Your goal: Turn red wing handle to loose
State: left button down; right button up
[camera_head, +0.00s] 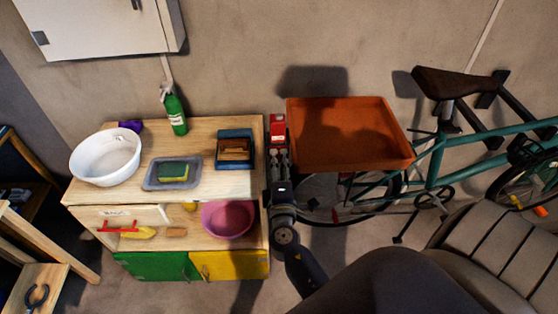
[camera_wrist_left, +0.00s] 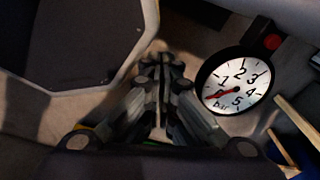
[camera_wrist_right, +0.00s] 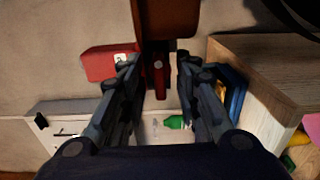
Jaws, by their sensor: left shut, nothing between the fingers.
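A red bracket-like part with a round grey pin (camera_wrist_right: 158,66) shows in the right wrist view, between the fingers of my right gripper (camera_wrist_right: 157,62). It may be the red wing handle; its shape is partly cut off, and I cannot tell its setting. My right gripper is open, with a finger on each side and gaps visible. In the head view the right gripper (camera_head: 279,150) is at a red block (camera_head: 277,123) beside the orange tray. The red block also shows in the right wrist view (camera_wrist_right: 106,63). My left gripper (camera_wrist_left: 163,62) is shut and empty in the left wrist view.
A wooden play kitchen (camera_head: 215,188) with a white bowl (camera_head: 105,157) and green bottle (camera_head: 175,112) stands left of my right arm. A round gauge (camera_wrist_left: 236,92) is beside my left gripper.

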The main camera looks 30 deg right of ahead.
pick_arm(q)
jog(key=shift+d, duration=0.1)
pick_arm(e)
grip_shut()
pick_arm(q)
jog(key=shift+s+d, duration=0.1)
jog(key=shift+d, duration=0.35)
pick_arm(e)
jog(key=shift+n, duration=0.3)
jog(key=n, duration=0.3)
jog(key=shift+n, duration=0.4)
jog(key=n+p, duration=0.1)
jog(key=n, duration=0.2)
jog(key=shift+r+n, duration=0.1)
jog(key=shift+n, duration=0.2)
jog(key=n+p, duration=0.2)
jog(key=n, duration=0.3)
jog(key=shift+r, duration=0.1)
pick_arm(q)
jog(key=shift+a+r+p, duration=0.2)
jog(key=shift+r+p, duration=1.1)
jog(key=shift+r, duration=1.5)
pick_arm(e)
jog(key=shift+n, duration=2.8)
